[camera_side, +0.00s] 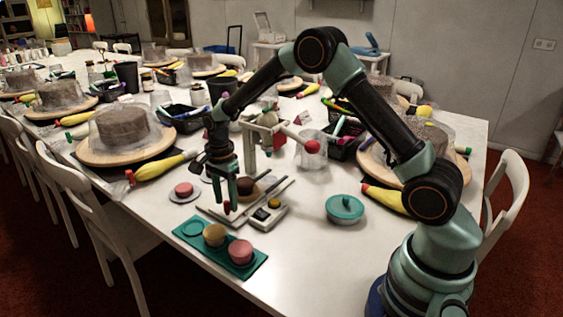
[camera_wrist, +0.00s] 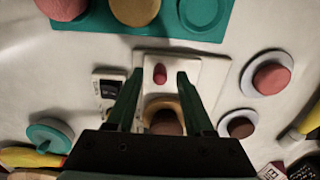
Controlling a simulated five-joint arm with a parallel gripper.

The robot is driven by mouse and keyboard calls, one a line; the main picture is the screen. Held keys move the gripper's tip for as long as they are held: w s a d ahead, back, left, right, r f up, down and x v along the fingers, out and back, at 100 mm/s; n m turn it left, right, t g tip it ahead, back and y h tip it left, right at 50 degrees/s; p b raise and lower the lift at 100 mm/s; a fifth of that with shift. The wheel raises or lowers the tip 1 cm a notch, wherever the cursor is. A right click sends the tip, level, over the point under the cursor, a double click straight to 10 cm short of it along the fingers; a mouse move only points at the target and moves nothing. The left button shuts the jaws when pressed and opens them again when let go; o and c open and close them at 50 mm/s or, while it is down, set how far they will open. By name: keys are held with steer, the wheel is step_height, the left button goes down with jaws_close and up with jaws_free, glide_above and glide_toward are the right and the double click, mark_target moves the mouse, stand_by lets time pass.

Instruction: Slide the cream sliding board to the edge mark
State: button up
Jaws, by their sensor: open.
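The cream sliding board (camera_wrist: 212,72) lies flat on the white table, with a small red knob (camera_wrist: 160,74) standing on it. In the side view the board (camera_side: 213,213) shows partly behind my gripper. My gripper (camera_side: 229,208) points down over the board and is open. In the wrist view my gripper (camera_wrist: 159,74) has one fingertip on each side of the red knob, apart from it. A brown cake (camera_wrist: 165,124) on a tan round base is seen between the fingers, nearer the wrist. I cannot clearly make out the edge mark.
A teal tray (camera_side: 190,229) with yellow and pink cakes lies at the front. A pink cake (camera_side: 184,189) on a saucer is at left.

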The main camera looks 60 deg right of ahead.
mark_target(250, 182)
jaws_close()
steer(key=shift+d, duration=4.85)
jaws_free()
steer(key=shift+r, duration=0.1)
